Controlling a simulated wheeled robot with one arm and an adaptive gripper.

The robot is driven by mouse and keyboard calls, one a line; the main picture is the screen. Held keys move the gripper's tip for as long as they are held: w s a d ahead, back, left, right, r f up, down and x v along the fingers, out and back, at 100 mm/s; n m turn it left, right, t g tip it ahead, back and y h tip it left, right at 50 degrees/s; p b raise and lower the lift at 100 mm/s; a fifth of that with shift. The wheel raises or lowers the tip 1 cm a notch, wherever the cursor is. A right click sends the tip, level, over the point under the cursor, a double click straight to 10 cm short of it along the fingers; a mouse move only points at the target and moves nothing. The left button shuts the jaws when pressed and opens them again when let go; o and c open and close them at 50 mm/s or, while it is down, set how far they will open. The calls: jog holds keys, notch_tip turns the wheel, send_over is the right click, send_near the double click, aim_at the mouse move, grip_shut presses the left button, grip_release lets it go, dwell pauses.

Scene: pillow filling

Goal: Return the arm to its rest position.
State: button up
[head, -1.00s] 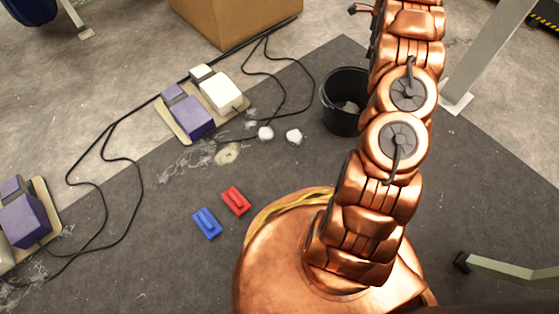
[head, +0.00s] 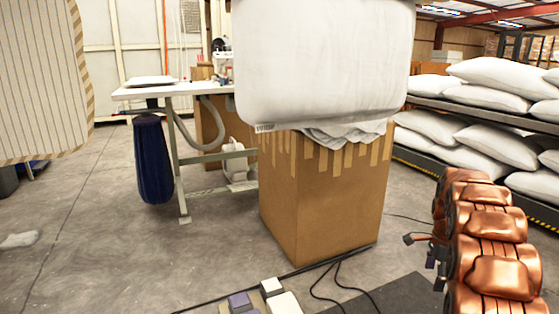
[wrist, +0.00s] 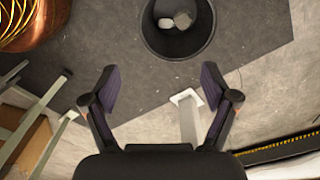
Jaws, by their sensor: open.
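My copper arm (head: 490,240) shows at the lower right of the head view, with its end out of that picture. In the wrist view my gripper (wrist: 160,90) is open, its two dark fingers spread wide with nothing between them. A black bin (wrist: 178,52) stands on the floor beyond the fingertips, apart from them. White lumps (wrist: 181,19) lie inside the bin.
A cardboard box (head: 320,195) with white cloth at its top stands mid-floor beneath a large white hanging bag (head: 320,60). A sewing table (head: 150,92) is behind it at left. Shelves of pillows (head: 480,140) line the right. Pedals (head: 270,298) and cables lie in front.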

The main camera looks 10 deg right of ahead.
jog(key=s+a+r+n+p, duration=0.55)
jog(key=a+r+p, duration=0.35)
jog(key=r, duration=0.5)
jog(key=s+a+r+n+p, duration=0.4)
jog(key=s+a+r+p, duration=0.35)
jog(key=a+r, duration=0.45)
jog(key=s+a+r+n+p, duration=0.6)
jog(key=s+r+p, duration=0.3)
jog(key=s, duration=0.3)
jog(key=s+a+r+n+g+p, duration=0.1)
jog(key=s+a+r+n+p, duration=0.5)
jog(key=s+r+p, duration=0.3)
jog(key=s, duration=0.3)
jog(key=shift+s+a, duration=0.2)
jog(key=shift+a, duration=0.05)
